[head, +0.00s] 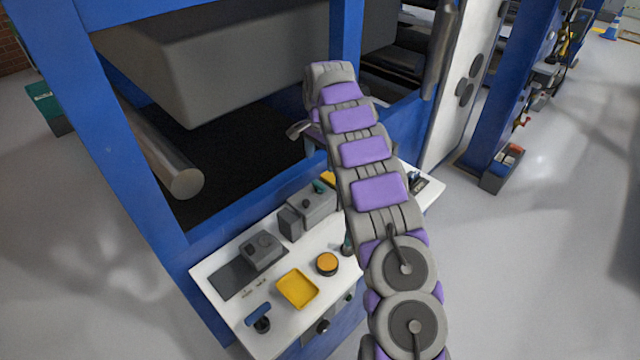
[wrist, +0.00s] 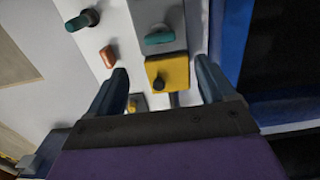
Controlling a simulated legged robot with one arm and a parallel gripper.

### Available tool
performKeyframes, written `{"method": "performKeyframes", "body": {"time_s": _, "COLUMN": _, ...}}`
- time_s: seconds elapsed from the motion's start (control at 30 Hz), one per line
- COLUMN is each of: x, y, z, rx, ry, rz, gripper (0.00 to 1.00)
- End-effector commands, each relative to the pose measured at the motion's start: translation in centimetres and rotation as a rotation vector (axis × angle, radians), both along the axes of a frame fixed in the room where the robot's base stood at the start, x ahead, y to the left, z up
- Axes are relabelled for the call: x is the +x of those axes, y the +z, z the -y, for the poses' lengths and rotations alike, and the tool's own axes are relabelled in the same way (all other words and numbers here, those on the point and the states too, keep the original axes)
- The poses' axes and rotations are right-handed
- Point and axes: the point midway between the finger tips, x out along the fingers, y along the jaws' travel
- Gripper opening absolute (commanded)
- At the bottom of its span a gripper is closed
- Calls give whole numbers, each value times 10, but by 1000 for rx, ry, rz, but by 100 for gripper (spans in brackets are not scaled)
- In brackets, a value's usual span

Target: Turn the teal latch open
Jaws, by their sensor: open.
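A teal handle (wrist: 160,37) lies across a grey block in the wrist view, just beyond my fingertips. It also shows in the head view (head: 319,186) on a grey box on the white panel. A second teal handle (wrist: 83,20) on a dark round base is at upper left in the wrist view; I cannot tell for sure which of the two is the latch. My gripper (wrist: 163,78) is open, its fingers apart on either side of a yellow block (wrist: 177,70) with a black knob. Nothing is between the fingers that they touch. In the head view my arm hides part of the panel.
The white panel (head: 232,302) carries a yellow tray (head: 297,289), an orange button (head: 327,263), a blue handle (head: 258,314) and a grey box (head: 262,250). An orange-red piece (wrist: 108,56) is left of the fingers. Blue machine frame (head: 140,130) rises behind the panel.

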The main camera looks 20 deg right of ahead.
Motion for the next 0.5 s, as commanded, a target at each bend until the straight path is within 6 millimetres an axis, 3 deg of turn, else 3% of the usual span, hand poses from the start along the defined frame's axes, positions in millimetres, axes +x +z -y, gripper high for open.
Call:
{"method": "performKeyframes", "body": {"time_s": 0.03, "x": -1, "y": -13, "z": 0, "rx": -1, "ry": -1, "rz": -5, "gripper": 83}}
{"method": "performKeyframes", "body": {"time_s": 0.3, "x": -1, "y": -65, "z": -1, "rx": -1, "ry": 0, "rz": -3, "gripper": 83}}
{"method": "performKeyframes", "body": {"time_s": 0.5, "x": -1, "y": -90, "z": 0, "rx": 0, "ry": 0, "rz": -2, "gripper": 83}}
